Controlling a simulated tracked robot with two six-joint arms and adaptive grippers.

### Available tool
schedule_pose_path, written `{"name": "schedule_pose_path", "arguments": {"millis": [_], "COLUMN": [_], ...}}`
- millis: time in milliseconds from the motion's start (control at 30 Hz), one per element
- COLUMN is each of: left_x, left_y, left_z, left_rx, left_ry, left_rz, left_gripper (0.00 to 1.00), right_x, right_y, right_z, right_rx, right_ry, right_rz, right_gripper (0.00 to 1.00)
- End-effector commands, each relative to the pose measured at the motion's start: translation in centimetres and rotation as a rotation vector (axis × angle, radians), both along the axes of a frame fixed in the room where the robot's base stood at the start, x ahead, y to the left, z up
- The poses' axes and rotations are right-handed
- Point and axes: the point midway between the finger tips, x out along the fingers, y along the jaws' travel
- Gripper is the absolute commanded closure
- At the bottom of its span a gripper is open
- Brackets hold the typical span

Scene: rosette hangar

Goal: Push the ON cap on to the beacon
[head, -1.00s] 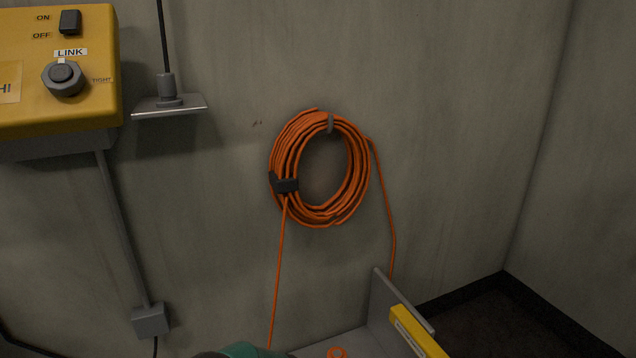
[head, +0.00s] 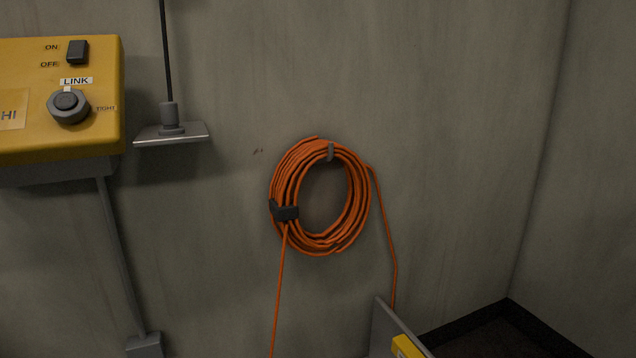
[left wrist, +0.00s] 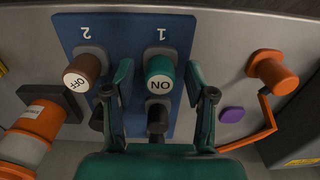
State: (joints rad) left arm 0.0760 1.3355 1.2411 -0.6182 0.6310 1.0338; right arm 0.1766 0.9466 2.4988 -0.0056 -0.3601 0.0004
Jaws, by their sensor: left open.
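The ON cap (left wrist: 159,84) is a teal cylinder with a white face lettered ON. In the left wrist view it sits in place 1 of a blue panel (left wrist: 121,31), and its lettering appears upside down. My left gripper (left wrist: 158,92) is open, with one finger on each side of the cap and a visible gap on both sides. A brown OFF cap (left wrist: 80,78) sits beside it in place 2. I cannot identify the beacon for certain in either view. My right gripper is not in view.
In the left wrist view, an orange-and-white object (left wrist: 38,122) lies left, with an orange knob (left wrist: 272,75) and a purple piece (left wrist: 231,114) right. The head view shows a yellow control box (head: 30,120), a wall shelf (head: 172,134) and a coiled orange cable (head: 290,165).

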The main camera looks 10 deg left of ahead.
Motion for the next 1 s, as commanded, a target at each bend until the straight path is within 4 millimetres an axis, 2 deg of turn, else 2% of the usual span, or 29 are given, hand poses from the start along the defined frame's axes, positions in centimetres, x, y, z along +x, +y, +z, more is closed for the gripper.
{"name": "schedule_pose_path", "arguments": {"millis": [567, 667, 900, 1000], "left_x": [-0.02, -0.02, -0.01, -0.01], "left_y": [0.00, 0.00, 0.02, 0.02], "left_z": [-0.02, -0.01, -0.01, -0.01], "left_rx": [-0.001, 0.000, 0.000, 0.000], "left_ry": [0.001, 0.000, 0.000, 0.000], "left_rz": [0.000, 0.000, 0.000, 0.000], "left_gripper": [0.45, 0.58, 0.98, 1.00], "right_x": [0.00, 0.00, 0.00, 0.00], "right_y": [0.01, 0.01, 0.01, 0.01], "right_z": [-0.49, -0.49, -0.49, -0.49], "right_rx": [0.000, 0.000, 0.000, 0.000], "right_ry": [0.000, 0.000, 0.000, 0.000], "right_rz": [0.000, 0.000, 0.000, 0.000], "right_gripper": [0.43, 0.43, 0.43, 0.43]}}
